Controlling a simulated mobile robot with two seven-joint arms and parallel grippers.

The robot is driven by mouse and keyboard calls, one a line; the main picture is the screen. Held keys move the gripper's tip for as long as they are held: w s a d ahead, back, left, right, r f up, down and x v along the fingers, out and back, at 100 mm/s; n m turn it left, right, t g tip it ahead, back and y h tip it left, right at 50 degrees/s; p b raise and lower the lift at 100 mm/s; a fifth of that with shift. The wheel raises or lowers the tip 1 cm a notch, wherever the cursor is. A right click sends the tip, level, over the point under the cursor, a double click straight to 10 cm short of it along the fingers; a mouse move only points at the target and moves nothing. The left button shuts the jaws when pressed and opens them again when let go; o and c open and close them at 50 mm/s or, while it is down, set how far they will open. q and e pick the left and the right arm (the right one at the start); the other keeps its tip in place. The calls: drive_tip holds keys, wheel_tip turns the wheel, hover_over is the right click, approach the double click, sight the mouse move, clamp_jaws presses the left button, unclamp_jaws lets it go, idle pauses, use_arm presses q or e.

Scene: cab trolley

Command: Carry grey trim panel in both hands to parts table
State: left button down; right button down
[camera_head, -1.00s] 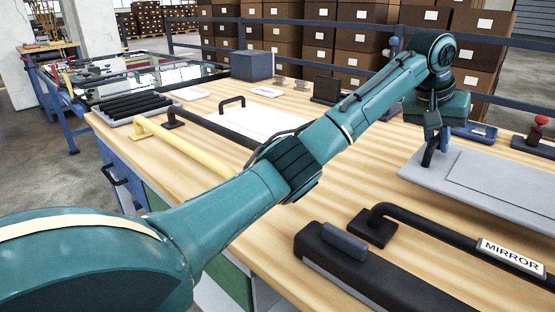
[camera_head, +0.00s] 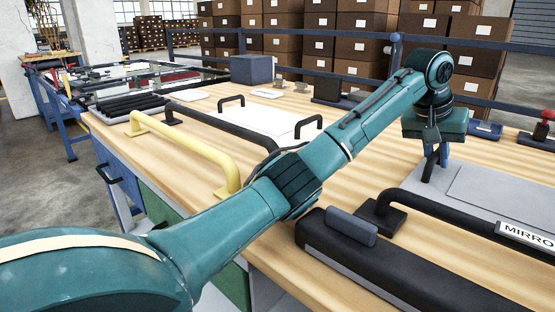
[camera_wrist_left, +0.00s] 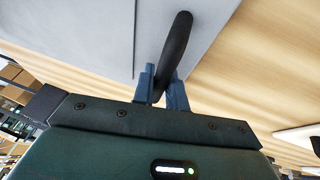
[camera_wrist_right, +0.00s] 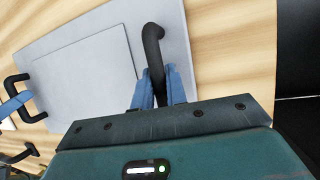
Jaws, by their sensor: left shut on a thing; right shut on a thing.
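The grey trim panel (camera_head: 475,190) is a flat light-grey plate with a raised centre and black handles, at the right of the head view. My left gripper (camera_head: 440,155) is shut on its black handle, which shows between the fingers in the left wrist view (camera_wrist_left: 178,45). My right gripper (camera_wrist_right: 160,88) is shut on another black handle (camera_wrist_right: 152,45) of the panel (camera_wrist_right: 85,60); this arm is outside the head view. The panel's right part is cut off in the head view. I cannot tell how high it is above the wooden table (camera_head: 345,195).
A black bar labelled MIRROR (camera_head: 455,213) and a thick black part (camera_head: 385,262) lie in front of the panel. A yellow handle (camera_head: 185,145) and a white panel (camera_head: 260,118) lie further left. Brown boxes (camera_head: 355,50) stand behind a blue rail.

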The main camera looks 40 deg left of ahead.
use_arm(q)
drive_tip(key=shift+a+f, duration=0.15)
drive_tip(key=shift+f, duration=0.2)
use_arm(e)
drive_tip(key=shift+d+f, duration=0.15)
drive_tip(key=shift+f, duration=0.2)
use_arm(q)
drive_tip(key=c, duration=1.8)
unclamp_jaws()
drive_tip(key=shift+r, duration=0.1)
use_arm(e)
drive_tip(key=c, duration=1.8)
unclamp_jaws()
drive_tip(key=shift+r, duration=0.1)
use_arm(q)
drive_tip(key=o, duration=0.4)
use_arm(e)
drive_tip(key=o, duration=0.4)
